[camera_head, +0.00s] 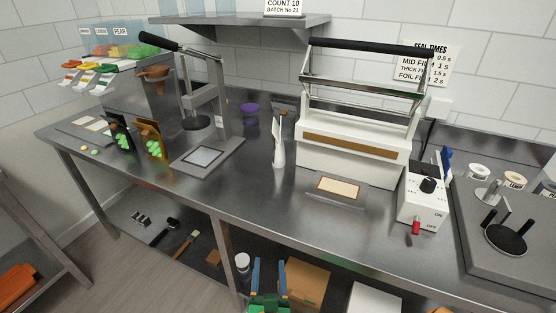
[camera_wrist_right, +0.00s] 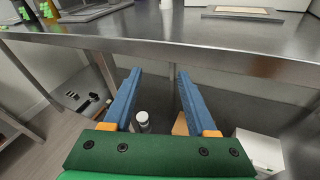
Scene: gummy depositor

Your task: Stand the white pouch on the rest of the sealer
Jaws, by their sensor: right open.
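A slim white item that looks like the white pouch (camera_head: 279,150) stands upright on the steel bench, seen nearly edge-on, just left of the sealer (camera_head: 352,137). Its base shows at the top of the right wrist view (camera_wrist_right: 166,4). The sealer is white with a brown strip and raised black-handled bar. Its rest appears to be the low tan-topped plate (camera_head: 339,187) in front, also in the wrist view (camera_wrist_right: 243,11); it is bare. My right gripper (camera_head: 269,266) is open and empty, below and in front of the bench edge, its blue fingers (camera_wrist_right: 159,76) apart. My left gripper is out of view.
A hand press (camera_head: 206,158), a black pouch (camera_head: 121,135) and a gold pouch (camera_head: 152,139) stand left. A purple cup (camera_head: 250,113) is behind the white item. A control box (camera_head: 424,203) stands right of the sealer. The bench front (camera_head: 274,216) is clear.

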